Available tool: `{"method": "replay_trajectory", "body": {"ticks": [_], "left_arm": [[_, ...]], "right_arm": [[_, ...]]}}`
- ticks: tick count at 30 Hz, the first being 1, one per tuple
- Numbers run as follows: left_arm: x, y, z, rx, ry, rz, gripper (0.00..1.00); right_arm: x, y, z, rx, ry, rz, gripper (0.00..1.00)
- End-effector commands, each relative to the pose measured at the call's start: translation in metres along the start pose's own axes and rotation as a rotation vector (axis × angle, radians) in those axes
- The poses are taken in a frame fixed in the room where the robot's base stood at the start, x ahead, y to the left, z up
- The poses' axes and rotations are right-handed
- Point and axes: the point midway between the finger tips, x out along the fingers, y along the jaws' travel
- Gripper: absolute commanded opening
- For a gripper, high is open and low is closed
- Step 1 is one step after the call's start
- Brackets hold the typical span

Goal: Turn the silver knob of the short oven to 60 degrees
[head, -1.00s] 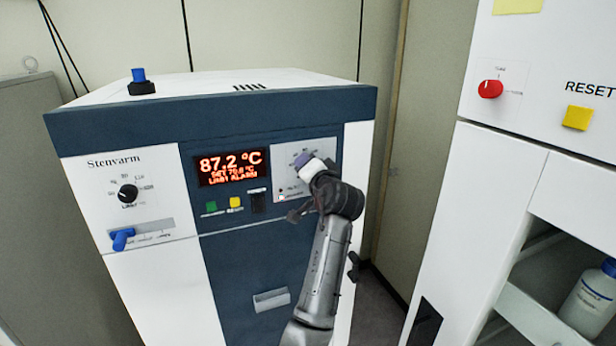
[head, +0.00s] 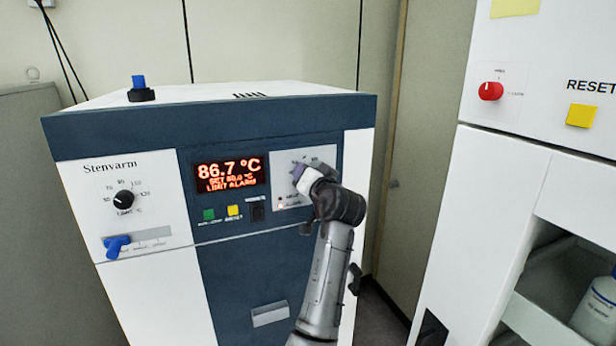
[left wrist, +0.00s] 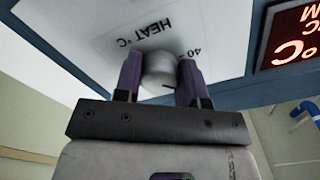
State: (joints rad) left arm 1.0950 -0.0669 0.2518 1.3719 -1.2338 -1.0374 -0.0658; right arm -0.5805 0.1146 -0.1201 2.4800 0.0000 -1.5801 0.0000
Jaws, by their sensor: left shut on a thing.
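The short oven (head: 170,101) has a white body and a dark blue front panel. Its red display (head: 230,174) reads 86.7 °C, with a smaller set line that looks like 60.0 °C and a limit alarm line. The silver knob (left wrist: 159,72) sits on a white plate marked HEAT °C, right of the display. In the left wrist view my left gripper (left wrist: 160,82) has its two purple fingers on either side of the knob, shut on it. In the head view my left gripper (head: 303,176) covers most of the knob. My right gripper is not in view.
A black limit dial (head: 123,200) and a blue lever (head: 117,245) are on the oven's left side. Green (head: 209,214) and yellow (head: 233,211) buttons sit under the display. A white cabinet with a red knob (head: 490,91) and yellow button (head: 580,115) stands at right.

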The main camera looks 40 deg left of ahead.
Motion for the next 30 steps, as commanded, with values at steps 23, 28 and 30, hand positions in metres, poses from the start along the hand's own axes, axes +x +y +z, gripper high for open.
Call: {"method": "replay_trajectory", "body": {"ticks": [23, 28, 30], "left_arm": [[-0.004, 0.001, 0.000, 0.001, 0.001, 0.001, 0.63], [-0.027, 0.002, 0.001, -0.001, 0.002, 0.001, 0.63], [-0.041, 0.002, 0.001, -0.001, 0.003, 0.001, 0.63]], "right_arm": [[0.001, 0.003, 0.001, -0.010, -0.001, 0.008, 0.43], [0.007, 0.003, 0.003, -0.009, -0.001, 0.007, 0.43], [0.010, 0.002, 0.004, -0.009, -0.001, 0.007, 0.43]]}}
